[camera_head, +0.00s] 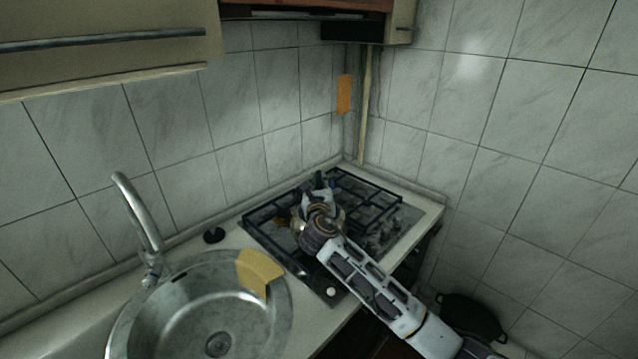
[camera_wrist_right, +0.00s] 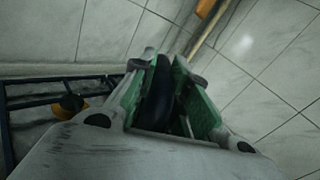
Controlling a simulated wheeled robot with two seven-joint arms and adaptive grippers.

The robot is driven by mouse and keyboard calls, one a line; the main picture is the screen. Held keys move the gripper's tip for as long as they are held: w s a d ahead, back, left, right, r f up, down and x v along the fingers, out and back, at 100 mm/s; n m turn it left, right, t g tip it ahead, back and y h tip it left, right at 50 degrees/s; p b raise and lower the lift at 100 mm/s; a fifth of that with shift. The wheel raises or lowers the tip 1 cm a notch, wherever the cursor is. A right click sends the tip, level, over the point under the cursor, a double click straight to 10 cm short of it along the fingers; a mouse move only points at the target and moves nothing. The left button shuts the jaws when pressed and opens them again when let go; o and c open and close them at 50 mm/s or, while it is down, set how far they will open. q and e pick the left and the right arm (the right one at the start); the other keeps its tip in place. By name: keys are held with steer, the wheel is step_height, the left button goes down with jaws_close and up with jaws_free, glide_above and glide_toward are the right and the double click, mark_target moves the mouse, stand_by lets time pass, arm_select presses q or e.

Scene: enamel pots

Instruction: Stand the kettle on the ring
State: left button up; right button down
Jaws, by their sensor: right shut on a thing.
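My right gripper (camera_head: 319,184) is over the gas hob (camera_head: 262,232) in the head view. In the right wrist view its green-padded fingers (camera_wrist_right: 165,98) are closed around a dark, upright handle-like piece (camera_wrist_right: 154,95). This appears to be the kettle's handle. My left gripper is in neither view.
A small orange-brown thing (camera_head: 283,216) is at the hob's left part. A steel sink (camera_head: 170,325) with a tap (camera_head: 140,220) and a yellow cloth (camera_head: 258,271) lies to the left. Tiled walls close off the back and right. A dark pot (camera_head: 470,315) sits low at right.

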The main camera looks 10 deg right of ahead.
steer(key=c, duration=1.5)
jaws_free()
steer(key=shift+r, duration=0.25)
steer(key=shift+o, duration=0.3)
steer(key=shift+f, duration=0.25)
steer(key=shift+o, duration=0.7)
steer(key=shift+s+a, duration=0.15)
steer(key=shift+s, duration=0.5)
steer(key=shift+v, duration=5.35)
